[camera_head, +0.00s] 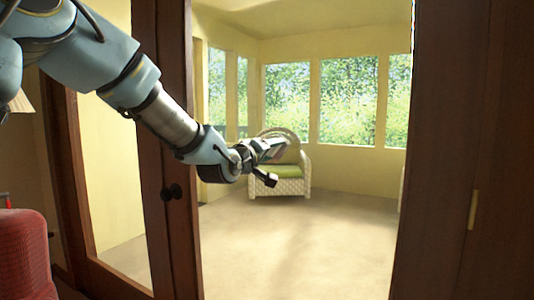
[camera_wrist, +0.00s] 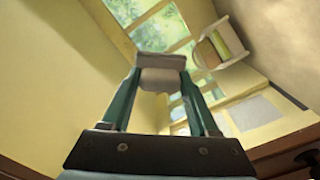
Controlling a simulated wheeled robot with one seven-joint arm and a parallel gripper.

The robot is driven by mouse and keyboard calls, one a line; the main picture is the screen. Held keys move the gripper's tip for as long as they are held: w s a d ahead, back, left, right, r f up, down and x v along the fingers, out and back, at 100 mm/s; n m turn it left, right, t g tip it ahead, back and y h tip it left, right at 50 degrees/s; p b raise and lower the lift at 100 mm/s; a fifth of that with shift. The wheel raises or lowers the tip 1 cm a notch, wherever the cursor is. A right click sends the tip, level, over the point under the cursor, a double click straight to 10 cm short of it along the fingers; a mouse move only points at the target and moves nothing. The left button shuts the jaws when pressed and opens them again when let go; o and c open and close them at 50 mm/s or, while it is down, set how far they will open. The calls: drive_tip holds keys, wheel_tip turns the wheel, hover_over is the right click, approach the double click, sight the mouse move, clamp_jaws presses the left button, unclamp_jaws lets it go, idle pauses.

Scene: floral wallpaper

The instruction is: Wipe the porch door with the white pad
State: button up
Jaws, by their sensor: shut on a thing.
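The porch door (camera_head: 178,238) has a dark brown wood frame with a pane and a dark round knob (camera_head: 172,191); it stands at the left in the head view. My gripper (camera_head: 275,165) is right of the knob, in front of the bright porch view. In the wrist view my gripper (camera_wrist: 160,75) is shut on a pale block between its fingertips, which looks like the white pad (camera_wrist: 160,82). The pad is too small to make out in the head view. I cannot tell whether it touches any surface.
A wicker chair (camera_head: 292,186) with a green cushion stands on the porch beneath windows. A dark wood post (camera_head: 440,170) bounds the right side. A red upholstered seat (camera_head: 25,255) is at lower left. The pale porch floor (camera_head: 310,250) is largely clear.

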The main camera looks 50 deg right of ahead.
drive_tip(key=shift+s+d+b, duration=0.3)
drive_tip(key=shift+s+b, duration=0.25)
drive_tip(key=shift+s, duration=0.65)
drive_tip(key=shift+s+d+b, duration=0.3)
drive_tip(key=shift+s+b, duration=0.2)
drive_tip(key=shift+s, duration=0.75)
drive_tip(key=shift+s+d+b, duration=0.3)
drive_tip(key=shift+s+b, duration=0.25)
drive_tip(key=shift+s, duration=0.65)
